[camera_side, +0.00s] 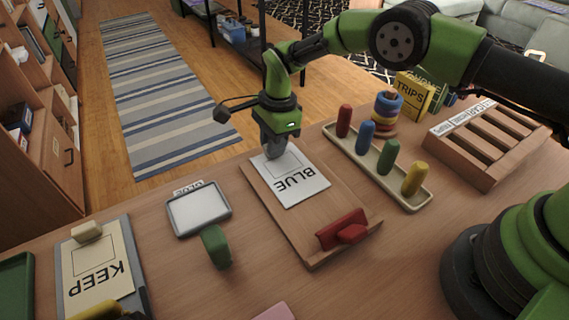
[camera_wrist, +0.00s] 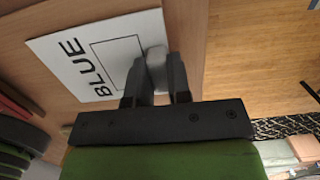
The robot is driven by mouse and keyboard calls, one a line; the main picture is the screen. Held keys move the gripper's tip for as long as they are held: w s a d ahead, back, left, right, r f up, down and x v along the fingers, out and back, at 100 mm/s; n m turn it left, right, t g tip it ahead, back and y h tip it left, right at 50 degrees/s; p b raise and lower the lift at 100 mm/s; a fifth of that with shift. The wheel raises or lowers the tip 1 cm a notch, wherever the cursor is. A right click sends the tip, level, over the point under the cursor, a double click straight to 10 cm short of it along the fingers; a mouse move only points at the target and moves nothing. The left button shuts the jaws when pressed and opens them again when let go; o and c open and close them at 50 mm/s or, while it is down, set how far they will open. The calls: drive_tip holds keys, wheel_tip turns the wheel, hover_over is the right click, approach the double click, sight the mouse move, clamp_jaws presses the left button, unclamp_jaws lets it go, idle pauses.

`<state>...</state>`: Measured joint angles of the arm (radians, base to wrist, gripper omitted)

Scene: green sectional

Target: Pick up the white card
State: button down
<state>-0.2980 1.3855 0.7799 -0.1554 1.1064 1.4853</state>
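The white card (camera_side: 290,180) with "BLUE" and an outlined box printed on it lies flat on a wooden board with a red clamp. It also shows in the wrist view (camera_wrist: 88,62). My gripper (camera_side: 274,147) points down at the card's far end. In the wrist view, its two fingers (camera_wrist: 157,75) stand apart on either side of a pale grey block (camera_wrist: 156,58) at the card's edge. I cannot tell whether the fingers press on the block. The card looks flat, not lifted.
The wooden board (camera_side: 315,240) has a red clamp (camera_side: 343,230) at its near end. A tray of coloured pegs (camera_side: 408,205) stands close on the right. A white-faced stamp or sign (camera_side: 198,208) and a KEEP card (camera_side: 93,272) are left. A slotted rack (camera_side: 485,150) is right.

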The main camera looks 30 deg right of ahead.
sight(292, 177)
wheel_tip(292, 177, up, 9)
drive_tip(key=shift+f, duration=0.1)
drive_tip(key=shift+s+r, duration=0.2)
drive_tip(key=shift+r, duration=0.05)
drive_tip(key=s+f, duration=0.1)
drive_tip(key=s, duration=0.1)
drive_tip(key=s+f, duration=0.1)
drive_tip(key=s, duration=0.1)
drive_tip(key=shift+f, duration=3.6)
drive_tip(key=shift+s, duration=0.1)
drive_tip(key=shift+s, duration=1.45)
drive_tip(key=shift+s, duration=0.1)
